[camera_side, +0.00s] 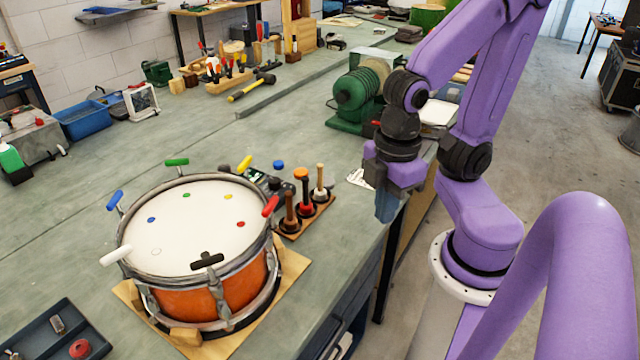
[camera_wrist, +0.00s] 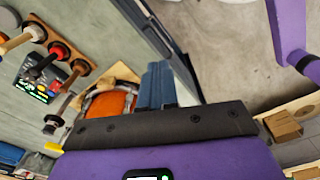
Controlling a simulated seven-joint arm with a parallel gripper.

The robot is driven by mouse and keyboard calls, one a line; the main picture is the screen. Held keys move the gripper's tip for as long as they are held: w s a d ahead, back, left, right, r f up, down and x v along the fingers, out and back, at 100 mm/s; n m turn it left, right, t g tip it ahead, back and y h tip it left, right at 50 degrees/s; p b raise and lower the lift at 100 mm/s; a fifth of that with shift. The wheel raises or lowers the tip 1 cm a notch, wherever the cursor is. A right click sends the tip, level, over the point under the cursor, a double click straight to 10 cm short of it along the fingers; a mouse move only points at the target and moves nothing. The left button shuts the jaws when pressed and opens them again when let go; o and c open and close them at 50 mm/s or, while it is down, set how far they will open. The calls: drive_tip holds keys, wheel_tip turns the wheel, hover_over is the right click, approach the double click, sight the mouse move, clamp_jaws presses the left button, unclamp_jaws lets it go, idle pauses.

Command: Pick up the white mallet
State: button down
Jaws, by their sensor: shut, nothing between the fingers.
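A short wooden rack (camera_side: 328,209) stands right of the drum, with several upright mallets in it. The palest, a cream-coloured mallet (camera_side: 320,178), is at the rack's right end; it looks most like the white mallet. Beside it stand an orange-topped mallet (camera_side: 302,188) and a brown mallet (camera_side: 289,212). In the wrist view, the rack (camera_wrist: 62,43) is at upper left, and the pale mallet (camera_wrist: 18,42) is at its far left. My gripper (camera_side: 386,212) hangs near the bench's right edge, apart from the rack. Its blue fingers (camera_wrist: 157,85) are together and empty.
An orange drum (camera_side: 225,297) with coloured T-handles stands left of the rack; one handle is white (camera_side: 115,256). A small dark device (camera_side: 258,178) sits behind the rack. A green machine (camera_side: 352,98) stands farther back. The bench between rack and gripper looks mostly clear.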

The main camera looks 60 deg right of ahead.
drive_tip(key=c, duration=1)
unclamp_jaws()
drive_tip(key=n+t+y, duration=0.7)
drive_tip(key=n+t, duration=0.4)
drive_tip(key=n, duration=1.9)
approach(320, 182)
drive_tip(key=shift+m, duration=0.3)
drive_tip(key=x, duration=0.3)
drive_tip(key=r+x, duration=0.1)
drive_tip(key=x, duration=0.3)
drive_tip(key=w+x, duration=0.1)
drive_tip(key=x, duration=0.3)
drive_tip(key=shift+d+r, duration=0.15)
drive_tip(key=shift+d, duration=0.05)
